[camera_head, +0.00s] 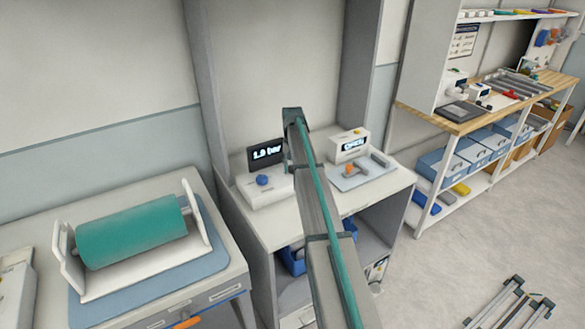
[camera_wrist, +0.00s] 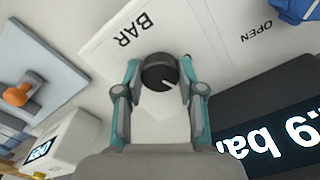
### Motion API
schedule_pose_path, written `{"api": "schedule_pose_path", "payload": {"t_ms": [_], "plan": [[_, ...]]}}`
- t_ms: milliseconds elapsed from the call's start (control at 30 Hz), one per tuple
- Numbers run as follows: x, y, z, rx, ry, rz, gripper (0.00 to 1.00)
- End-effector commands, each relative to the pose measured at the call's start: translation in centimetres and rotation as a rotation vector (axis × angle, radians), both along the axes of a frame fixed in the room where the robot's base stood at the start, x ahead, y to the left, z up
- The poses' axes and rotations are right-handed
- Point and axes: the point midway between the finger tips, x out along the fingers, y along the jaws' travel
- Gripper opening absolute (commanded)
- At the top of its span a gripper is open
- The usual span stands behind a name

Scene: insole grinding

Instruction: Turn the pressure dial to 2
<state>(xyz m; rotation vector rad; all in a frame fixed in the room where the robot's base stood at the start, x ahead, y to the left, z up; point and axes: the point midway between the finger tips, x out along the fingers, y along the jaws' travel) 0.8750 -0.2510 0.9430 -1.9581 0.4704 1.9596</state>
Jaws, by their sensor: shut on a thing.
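The dark round pressure dial (camera_wrist: 160,73), with a white pointer line, sits on a white panel next to the word BAR in the wrist view. My gripper (camera_wrist: 160,76) is shut on this dial, one finger on each side. The display (camera_head: 266,153) reads 1.9 bar in the head view. It shows partly, upside down, in the wrist view (camera_wrist: 270,140). A blue knob (camera_head: 263,180) sits on the same white unit (camera_head: 262,192), near the word OPEN in the wrist view. My arm hides the dial and gripper fingers in the head view.
Right of my arm stands a white box (camera_head: 350,144) with a lit display. In front of it, a grey-blue plate (camera_head: 345,184) carries an orange-topped part (camera_head: 349,169). A green roller (camera_head: 130,232) on a white stand is at left. Grey cabinet walls flank the bench.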

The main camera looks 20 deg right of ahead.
Motion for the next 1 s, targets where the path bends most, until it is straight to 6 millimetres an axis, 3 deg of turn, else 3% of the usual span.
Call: {"api": "schedule_pose_path", "payload": {"t_ms": [433,467,600,1000], "plan": [[0.12,-0.04,0.12,-0.001,-0.003,-0.011,0.04],[0.12,-0.04,0.12,-0.001,-0.003,-0.011,0.44],[0.09,-0.04,0.09,-0.001,-0.002,-0.011,0.64],[0.06,-0.02,0.56,0.0,-0.001,-0.01,0.64]]}}
